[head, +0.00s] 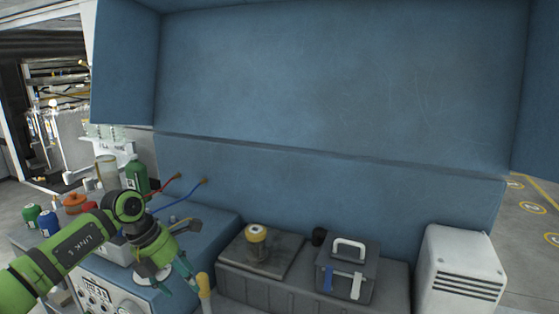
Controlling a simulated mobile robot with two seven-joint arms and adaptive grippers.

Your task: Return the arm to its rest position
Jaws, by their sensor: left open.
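My left arm, green with dark joints, comes in from the lower left of the head view. My left gripper (176,277) points down and right, with teal fingers apart and nothing seen between them. It hangs in front of the blue bench's front right part. A yellow-topped upright handle or nozzle (204,287) stands just right of the fingers; I cannot tell whether they touch. The arm hides part of the bench top and its gauge panel. My right gripper does not show.
A blue bench (215,222) carries a green bottle (137,178), red and blue hoses and small containers. To the right are a dark cabinet with a yellow-capped can (256,234), a grey toolbox (345,272) and a white vented unit (460,275). A tall blue panel (340,80) stands behind.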

